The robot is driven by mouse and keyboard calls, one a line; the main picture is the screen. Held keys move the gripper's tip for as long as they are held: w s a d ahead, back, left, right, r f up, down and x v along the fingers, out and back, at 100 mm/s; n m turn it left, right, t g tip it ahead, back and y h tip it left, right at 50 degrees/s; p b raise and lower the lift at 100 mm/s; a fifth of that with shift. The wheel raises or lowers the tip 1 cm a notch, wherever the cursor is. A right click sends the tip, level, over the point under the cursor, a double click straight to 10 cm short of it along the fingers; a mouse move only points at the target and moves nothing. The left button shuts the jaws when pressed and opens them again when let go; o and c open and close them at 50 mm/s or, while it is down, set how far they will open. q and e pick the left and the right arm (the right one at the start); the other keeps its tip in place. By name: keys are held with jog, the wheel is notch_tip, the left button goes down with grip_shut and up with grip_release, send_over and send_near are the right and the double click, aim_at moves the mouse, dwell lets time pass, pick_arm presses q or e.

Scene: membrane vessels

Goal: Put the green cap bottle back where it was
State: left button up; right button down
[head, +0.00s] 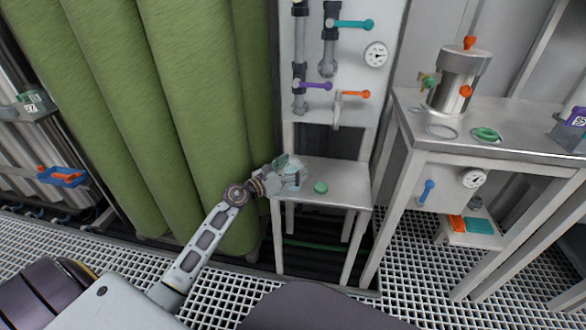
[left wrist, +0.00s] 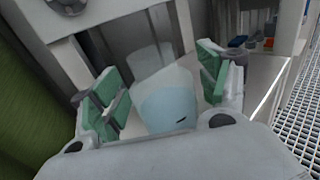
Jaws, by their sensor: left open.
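My left gripper (head: 286,173) is over the left part of a small metal table (head: 345,178) in the head view. In the left wrist view its green-padded fingers (left wrist: 160,88) are spread open. A clear vessel with pale blue contents (left wrist: 168,107) shows between them, with room visible on both sides. No cap shows on this vessel. A small round green piece like a cap (head: 320,187) is on the table just right of the gripper in the head view. I cannot tell whether it belongs to that vessel. My right gripper is not in view.
A wall panel (head: 300,130) with coloured valve handles and a gauge stands behind the small table. Tall green cylinders (head: 185,100) are close on the left. A higher metal bench (head: 510,142) on the right carries a steel vessel (head: 458,82) and a green ring (head: 486,134).

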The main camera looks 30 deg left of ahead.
pick_arm(q)
jog(key=shift+r, duration=0.2)
jog(key=shift+p+v, duration=0.4)
jog(key=shift+v, duration=5.6)
jog(key=shift+f, duration=0.1)
